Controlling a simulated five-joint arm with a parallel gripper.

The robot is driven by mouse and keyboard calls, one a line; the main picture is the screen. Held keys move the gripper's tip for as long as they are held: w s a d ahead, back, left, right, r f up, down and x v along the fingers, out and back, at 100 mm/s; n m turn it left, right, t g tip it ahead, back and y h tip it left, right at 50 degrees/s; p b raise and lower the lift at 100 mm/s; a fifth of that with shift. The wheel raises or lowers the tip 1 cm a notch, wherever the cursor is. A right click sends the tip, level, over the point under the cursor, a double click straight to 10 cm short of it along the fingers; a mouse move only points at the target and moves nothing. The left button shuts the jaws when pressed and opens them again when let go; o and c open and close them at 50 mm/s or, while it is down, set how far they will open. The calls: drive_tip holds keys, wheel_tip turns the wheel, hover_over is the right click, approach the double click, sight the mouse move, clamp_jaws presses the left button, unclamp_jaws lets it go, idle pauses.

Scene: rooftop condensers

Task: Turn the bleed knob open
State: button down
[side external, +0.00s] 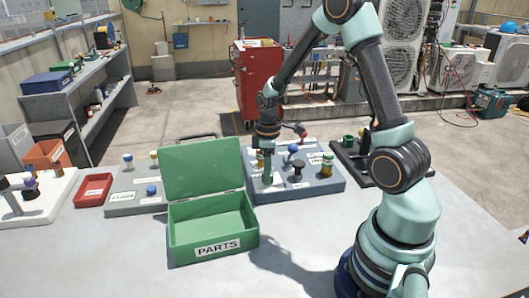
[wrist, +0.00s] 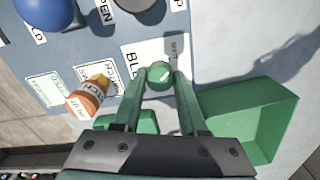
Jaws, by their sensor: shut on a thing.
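The bleed knob (wrist: 159,74) is a small round green knob on the grey panel (side external: 318,183), beside a white label (wrist: 131,62) of which "BLE" shows. My gripper (wrist: 160,78) has a finger on each side of the knob and is shut on it. In the side view my gripper (side external: 267,178) points down at the panel's left front corner and hides the knob. I cannot tell how far the knob is turned.
A blue knob (side external: 293,148), a black knob (side external: 297,168) and a yellow-and-green fitting (side external: 327,160) stand on the same panel. An orange, yellow-tipped fitting (wrist: 86,96) is close to my gripper. An open green PARTS box (side external: 212,233) sits just left and in front.

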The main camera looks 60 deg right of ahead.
drive_tip(key=m, duration=0.8)
drive_tip(key=shift+m, duration=0.3)
drive_tip(key=m, duration=0.4)
drive_tip(key=shift+m, duration=2.1)
drive_tip(key=shift+c, duration=2.2)
unclamp_jaws()
drive_tip(key=shift+r, duration=0.1)
